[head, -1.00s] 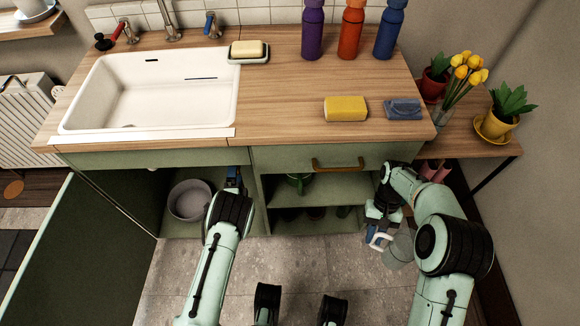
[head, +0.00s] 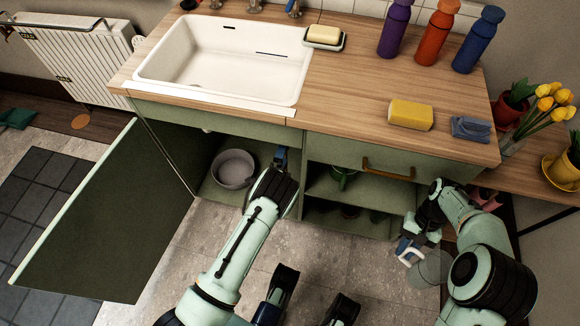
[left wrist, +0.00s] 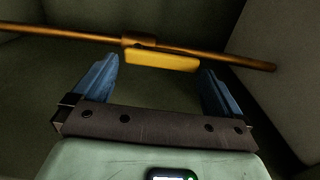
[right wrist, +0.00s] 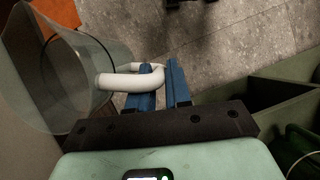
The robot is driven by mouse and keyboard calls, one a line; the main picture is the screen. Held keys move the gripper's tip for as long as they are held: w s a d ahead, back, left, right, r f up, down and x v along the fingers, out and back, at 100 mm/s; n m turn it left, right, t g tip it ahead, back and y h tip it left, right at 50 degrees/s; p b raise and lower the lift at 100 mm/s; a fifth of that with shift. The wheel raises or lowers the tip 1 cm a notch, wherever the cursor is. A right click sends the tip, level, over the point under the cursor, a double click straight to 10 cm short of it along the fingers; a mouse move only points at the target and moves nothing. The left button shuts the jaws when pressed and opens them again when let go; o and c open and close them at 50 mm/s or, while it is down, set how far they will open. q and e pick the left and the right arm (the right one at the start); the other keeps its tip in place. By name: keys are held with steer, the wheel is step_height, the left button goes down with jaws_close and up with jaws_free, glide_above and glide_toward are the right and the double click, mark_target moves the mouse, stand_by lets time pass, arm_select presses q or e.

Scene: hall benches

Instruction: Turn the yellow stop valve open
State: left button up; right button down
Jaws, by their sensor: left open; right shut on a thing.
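The yellow stop valve (left wrist: 162,61) shows in the left wrist view as a flat handle on a copper pipe (left wrist: 60,35). In the picture the handle lies roughly along the pipe. My left gripper (left wrist: 158,78) is open, its blue fingers on either side of the handle's near side; I cannot tell whether either touches it. In the head view my left gripper (head: 281,157) reaches into the open cabinet under the sink, and the valve is hidden. My right gripper (head: 407,246) is shut on the white handle of a clear jug (head: 430,268), also seen in the right wrist view (right wrist: 75,85).
The open cabinet door (head: 110,220) stands left of my left arm. A grey bowl (head: 234,168) sits in the cabinet, left of the gripper. Shelves and a drawer handle (head: 388,171) are to the right. The wooden counter (head: 350,85) overhangs the gripper.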

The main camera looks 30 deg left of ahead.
step_height(320, 180, up, 4)
steer(key=shift+s+f+p, duration=0.15)
steer(key=shift+f+p, duration=0.1)
steer(key=shift+p, duration=0.95)
arm_select(q)
steer(key=v, duration=1.1)
arm_select(e)
steer(key=shift+r, duration=0.1)
arm_select(q)
steer(key=shift+s+d, duration=0.1)
